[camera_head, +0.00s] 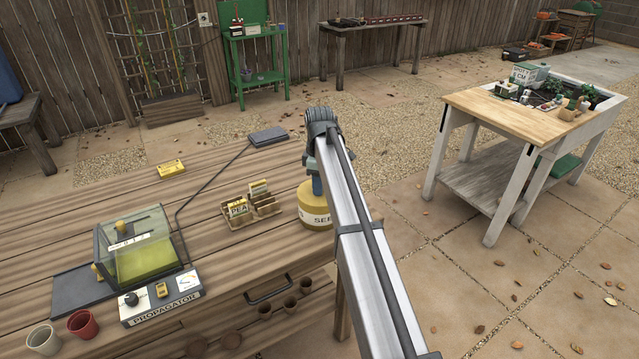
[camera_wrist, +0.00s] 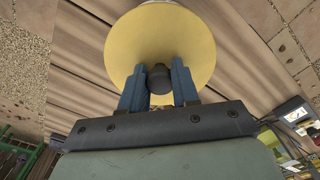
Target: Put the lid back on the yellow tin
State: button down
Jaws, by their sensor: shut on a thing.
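The yellow tin (camera_head: 313,208) stands near the right edge of the wooden bench, with a pale label band partly reading "SEE". My gripper (camera_wrist: 158,70) has its blue fingers shut on the dark knob of a round yellow lid (camera_wrist: 160,32). In the head view my gripper points down at the top of the tin, partly behind my arm. The lid is at or just above the tin's top; I cannot tell whether it is seated. The lid hides the tin in the wrist view.
A seed-packet holder (camera_head: 250,211) stands left of the tin. Further left are the propagator (camera_head: 135,248), its control box (camera_head: 160,298) and two cups. A yellow block (camera_head: 171,170) and a dark flat box (camera_head: 268,137) lie at the back. The middle bench boards are clear.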

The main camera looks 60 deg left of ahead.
jog(key=shift+c, duration=1.3)
grip_release()
jog(key=shift+r, duration=0.1)
jog(key=shift+r, duration=3.4)
jog(key=shift+c, duration=0.5)
grip_shut()
jog(key=shift+f, duration=2.35)
